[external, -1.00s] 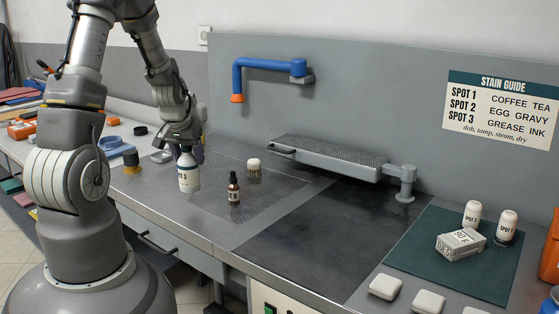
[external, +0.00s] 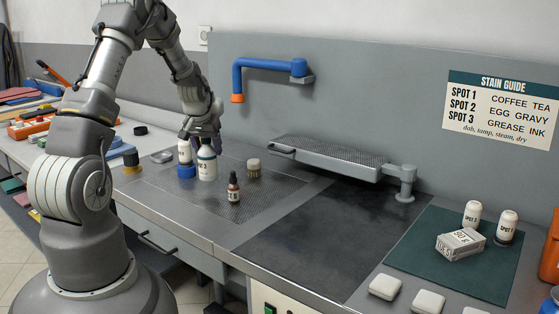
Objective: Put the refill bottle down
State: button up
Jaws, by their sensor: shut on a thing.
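The refill bottle (external: 207,165) is a white bottle with a dark teal top and a label ending in 3, at the left of the bench. My gripper (external: 205,138) is above it and shut on its top. The bottle is upright over the perforated mesh panel (external: 262,205). I cannot tell if its base touches the panel. Its cap is partly hidden by the fingers. Just left of it stands a white bottle (external: 184,153) in a blue base (external: 186,171), close beside it.
A brown dropper bottle (external: 233,188) stands in front, and a brush with a pale top (external: 254,168) stands to the right. An orange-tipped blue arm (external: 262,64) and a grey sleeve board (external: 325,158) overhang behind. The dark bench top (external: 310,235) is clear.

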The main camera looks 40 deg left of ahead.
aim_at(210, 156)
jog(key=shift+w+a, duration=0.15)
jog(key=shift+w, duration=0.15)
jog(key=shift+w+f+b, duration=0.1)
jog(key=shift+f+b, duration=0.5)
jog(key=shift+f, duration=1.15)
jog(key=shift+f, duration=0.15)
jog(key=o, duration=1.3)
jog(key=shift+c, duration=0.2)
